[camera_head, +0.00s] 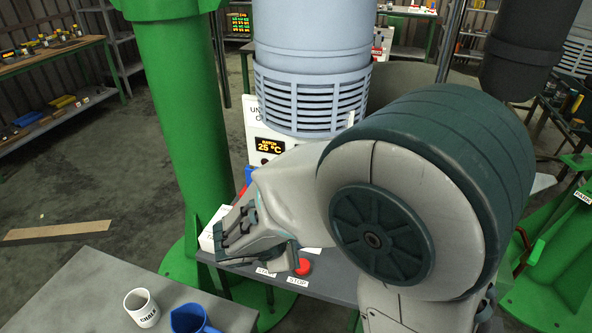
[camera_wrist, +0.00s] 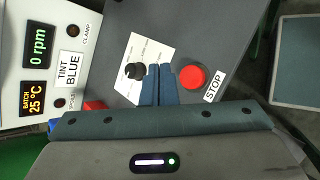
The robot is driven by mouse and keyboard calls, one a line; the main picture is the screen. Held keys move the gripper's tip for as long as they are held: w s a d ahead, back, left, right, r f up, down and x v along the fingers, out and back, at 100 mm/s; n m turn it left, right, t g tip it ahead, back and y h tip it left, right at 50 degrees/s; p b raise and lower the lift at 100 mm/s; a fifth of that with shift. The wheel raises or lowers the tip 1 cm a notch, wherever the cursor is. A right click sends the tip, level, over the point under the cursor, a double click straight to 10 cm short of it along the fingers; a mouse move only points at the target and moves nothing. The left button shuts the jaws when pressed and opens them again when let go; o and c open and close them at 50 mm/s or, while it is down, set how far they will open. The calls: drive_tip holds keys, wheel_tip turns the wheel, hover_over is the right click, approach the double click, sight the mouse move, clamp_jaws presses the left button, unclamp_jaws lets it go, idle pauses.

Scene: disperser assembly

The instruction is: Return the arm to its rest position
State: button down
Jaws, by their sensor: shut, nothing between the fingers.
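My gripper (camera_head: 232,240) is in front of the disperser, above its grey ledge. In the wrist view, the gripper's two fingers (camera_wrist: 160,72) are shut together with nothing between them. They appear over the ledge between a black knob (camera_wrist: 134,71) and the red stop button (camera_wrist: 192,77). The stop button also shows in the head view (camera_head: 302,267), to the right of the gripper. My arm is bent in front of the machine and hides part of it. I cannot tell how high the fingertips are above the ledge.
The control panel (camera_wrist: 38,15) reads 0 rpm and 25 °C. A green column (camera_head: 180,100) stands left of the blue-grey housing (camera_head: 312,60). A grey table (camera_head: 90,285) at lower left bears a white mug (camera_head: 142,308) and a blue jug (camera_head: 188,320). Open floor lies further left.

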drive_tip(key=shift+d, duration=0.1)
drive_tip(key=s+d+r+m+g+y, duration=0.1)
drive_tip(key=s+d+r+m+y, duration=0.2)
drive_tip(key=s+d+m, duration=0.3)
drive_tip(key=s+d+r+m+g+y, duration=0.2)
drive_tip(key=s+d+r+m, duration=0.3)
drive_tip(key=m, duration=0.7)
drive_tip(key=shift+s+d+g+y, duration=0.3)
drive_tip(key=shift+s+d+y, duration=0.05)
drive_tip(key=shift+d+y, duration=0.4)
idle(0.5)
